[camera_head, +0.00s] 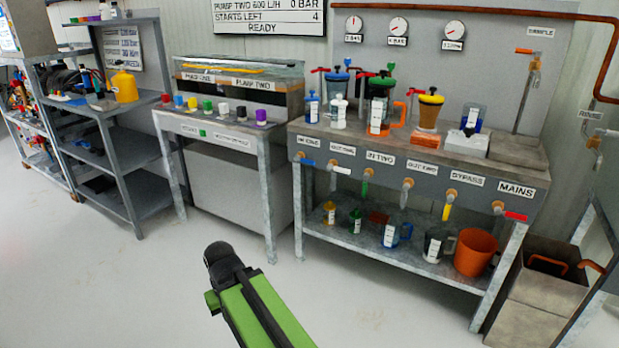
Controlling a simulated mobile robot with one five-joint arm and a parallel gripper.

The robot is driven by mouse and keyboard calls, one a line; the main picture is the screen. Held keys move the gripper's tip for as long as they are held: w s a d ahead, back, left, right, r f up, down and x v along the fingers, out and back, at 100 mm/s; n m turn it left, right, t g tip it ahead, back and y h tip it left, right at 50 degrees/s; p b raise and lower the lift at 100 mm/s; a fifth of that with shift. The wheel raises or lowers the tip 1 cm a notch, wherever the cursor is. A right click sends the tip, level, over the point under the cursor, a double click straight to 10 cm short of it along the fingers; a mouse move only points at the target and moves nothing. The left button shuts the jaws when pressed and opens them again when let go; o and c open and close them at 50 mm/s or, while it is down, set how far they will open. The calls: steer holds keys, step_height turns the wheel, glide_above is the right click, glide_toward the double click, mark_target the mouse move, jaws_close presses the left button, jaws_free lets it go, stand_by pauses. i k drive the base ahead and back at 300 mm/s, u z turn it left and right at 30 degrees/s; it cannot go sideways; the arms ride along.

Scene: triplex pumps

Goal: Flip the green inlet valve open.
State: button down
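The green inlet valve, with its green handle (364,188) hanging down from a brass body, is on the front panel of the right bench under a label that reads IN TWO (381,158). My green arm reaches up from the bottom edge, and its dark end, my gripper (222,263), is over the floor in front of the middle bench. It is well left of the green handle and apart from it. The fingers cannot be made out, so I cannot tell whether they are open or shut. Nothing is visibly held.
Beside the green handle are a white handle (342,170), a blue handle (307,161), a yellow handle (446,211) and a red handle (516,216). Several jugs and an orange bucket (475,252) stand on the lower shelf. The floor in front is clear. A metal bin (545,300) stands right.

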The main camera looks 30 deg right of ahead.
mark_target(365, 189)
steer(key=u, duration=0.35)
steer(key=i, duration=1.45)
steer(key=z, duration=0.2)
